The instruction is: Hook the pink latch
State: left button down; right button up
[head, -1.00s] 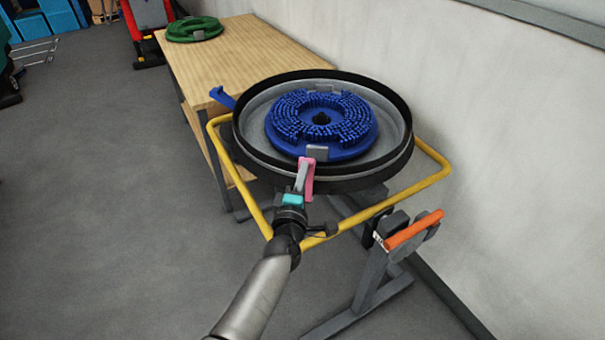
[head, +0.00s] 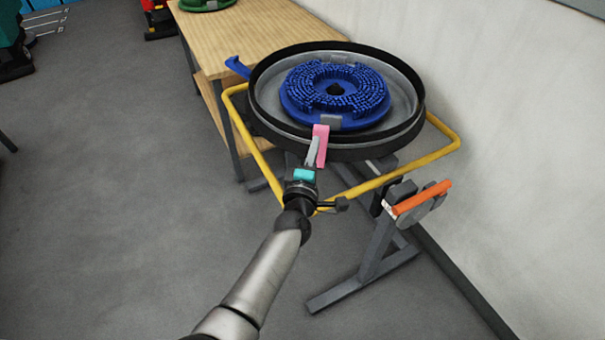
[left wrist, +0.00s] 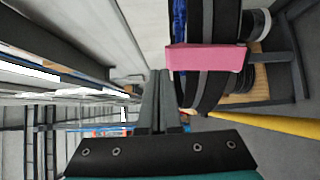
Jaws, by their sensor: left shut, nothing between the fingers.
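The pink latch (head: 321,146) is on the near rim of the round black-edged tank (head: 262,118), which holds a blue bristle brush (head: 308,110). My left gripper (head: 313,148) is shut and empty. Its fingers are close against the left side of the latch in the head view. In the left wrist view the shut fingertips (left wrist: 160,76) are just left of the latch's end (left wrist: 208,58); I cannot tell whether they touch. Where the latch would catch is not clear in either view. My right gripper is not in view.
A yellow tube frame (head: 258,160) surrounds the tank. A blue lever (head: 237,67) sticks out at its left. A grey stand with an orange handle (head: 422,198) is at the lower right. A wooden table (head: 240,40) and the wall are behind.

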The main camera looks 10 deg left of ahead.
pick_arm(q)
jog(key=shift+s+r+p, duration=0.95)
jog(key=shift+s+p, duration=0.15)
jog(key=shift+s, duration=3.45)
jog(key=s+a+f+m+g+b, duration=0.1)
jog(key=s+f+m+g, duration=0.3)
jog(key=f, duration=0.6)
jog(key=s+a+f+m+g+h, duration=0.1)
jog(key=s+f+m+g, duration=0.15)
jog(key=s+f, duration=0.5)
jog(key=s+a+f+m+g+b, duration=0.15)
jog(key=s+f+m, duration=0.3)
jog(key=f, duration=0.65)
jog(key=s+a+f+m+g, duration=0.3)
jog(key=s+f, duration=0.2)
jog(key=s, duration=0.3)
jog(key=s+a+f+m+g+y, duration=0.1)
jog(key=s+a+f+m+g, duration=0.2)
jog(key=s, duration=0.6)
jog(key=s+a+f+m+g+y, duration=0.1)
jog(key=s+a+f+m+g, duration=0.1)
jog(key=s+f, duration=0.4)
jog(key=s+a+g, duration=0.1)
jog(key=s+a, duration=0.1)
jog(key=s, duration=0.1)
jog(key=shift+f+m+b, duration=0.35)
jog(key=shift+f+m, duration=0.05)
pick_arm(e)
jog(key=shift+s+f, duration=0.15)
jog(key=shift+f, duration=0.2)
